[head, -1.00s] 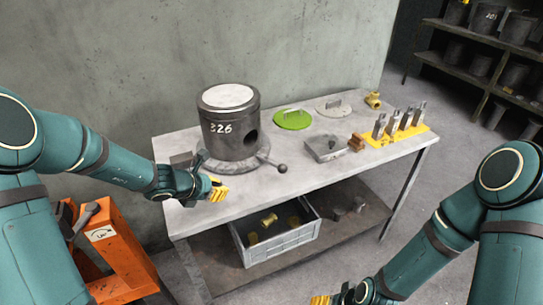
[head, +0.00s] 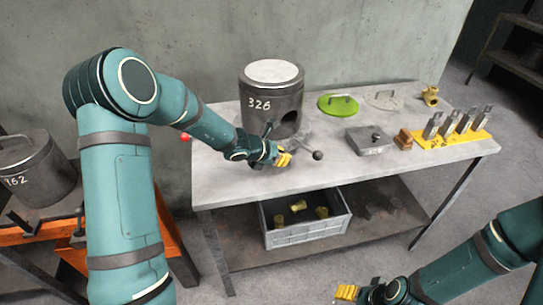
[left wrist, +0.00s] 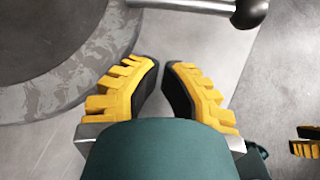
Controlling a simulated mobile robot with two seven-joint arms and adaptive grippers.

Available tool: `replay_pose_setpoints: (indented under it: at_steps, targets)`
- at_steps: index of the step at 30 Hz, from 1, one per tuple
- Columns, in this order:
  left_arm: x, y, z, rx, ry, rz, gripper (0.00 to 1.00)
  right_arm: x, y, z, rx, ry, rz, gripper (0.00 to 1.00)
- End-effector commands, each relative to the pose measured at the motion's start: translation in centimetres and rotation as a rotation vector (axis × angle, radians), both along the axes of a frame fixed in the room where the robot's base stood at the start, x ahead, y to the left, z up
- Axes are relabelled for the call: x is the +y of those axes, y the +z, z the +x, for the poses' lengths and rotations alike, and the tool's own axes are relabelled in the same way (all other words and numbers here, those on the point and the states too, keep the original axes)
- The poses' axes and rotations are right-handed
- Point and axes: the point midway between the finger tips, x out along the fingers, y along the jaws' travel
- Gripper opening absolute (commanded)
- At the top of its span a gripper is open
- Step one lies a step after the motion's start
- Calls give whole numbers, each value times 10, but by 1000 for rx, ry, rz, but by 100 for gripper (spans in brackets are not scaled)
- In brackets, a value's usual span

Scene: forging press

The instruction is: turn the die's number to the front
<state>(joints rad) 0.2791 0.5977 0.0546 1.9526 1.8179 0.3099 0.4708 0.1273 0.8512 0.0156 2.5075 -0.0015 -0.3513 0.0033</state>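The die (head: 268,97) is a dark upright cylinder with a pale top, standing on a round turntable (head: 305,135) on the table. In the head view, its white number 326 (head: 259,104) faces me, slightly left of the middle, and a dark hole (head: 290,122) is at its lower right. A turntable handle ends in a black ball (head: 317,155), which also shows in the left wrist view (left wrist: 251,10). My left gripper (head: 286,158) is low before the turntable, left of the ball; its fingers (left wrist: 162,75) are apart and empty. My right gripper (head: 345,292) is in front of the table, its opening unclear.
A green lidded disc (head: 338,104), a grey disc (head: 383,100), a metal block (head: 368,140) and a yellow rack (head: 455,138) occupy the table's right side. A grey crate (head: 305,232) is on the lower shelf. An orange stand with die 162 (head: 35,170) is at left.

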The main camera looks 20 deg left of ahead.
Motion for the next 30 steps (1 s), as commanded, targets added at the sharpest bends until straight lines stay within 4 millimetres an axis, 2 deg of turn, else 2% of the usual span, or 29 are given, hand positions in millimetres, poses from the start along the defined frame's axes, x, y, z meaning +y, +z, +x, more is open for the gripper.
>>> replay_pose_setpoints:
  at_steps: [1, 3, 9, 30]
  targets:
    - [-6, -8, 6, 0, -4, 0, 0, 0, -4, 1, -2, -1, 0, 66]
    - [-11, 0, 16, -2, -3, -1, 0, 0, 4, 0, 0, 0, 0, 66]
    - [-21, 5, 32, 0, -2, 1, 0, 0, 10, -1, 3, 0, 0, 66]
    - [-30, 4, 42, 0, -2, 0, 0, 0, 10, -2, 4, 0, 1, 66]
